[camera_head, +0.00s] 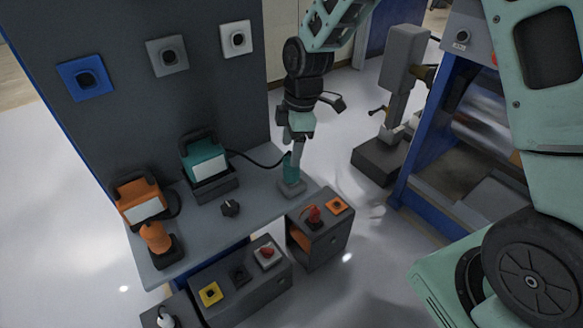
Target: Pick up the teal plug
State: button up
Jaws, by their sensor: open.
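The teal plug (290,169) stands upright on a small grey base (292,188) at the right end of the grey bench. A black cable (256,159) runs from it to the teal device (205,160). My gripper (297,150) points down at the top of the plug, with its light fingers overlapping the plug's upper part in this view. The jaws are open. I cannot tell whether the fingers are on both sides of the plug or touch it.
An orange plug (155,236) and an orange device (138,198) stand at the bench's left end. A black knob (230,208) sits mid-bench. Wall sockets (86,78) are behind. A blue-framed machine (425,150) is at right.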

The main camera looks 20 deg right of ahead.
aim_at(290, 169)
jog(key=shift+a+f+p, duration=0.2)
jog(key=shift+f+p, duration=0.25)
jog(key=shift+f, duration=3.4)
jog(key=c, duration=1.2)
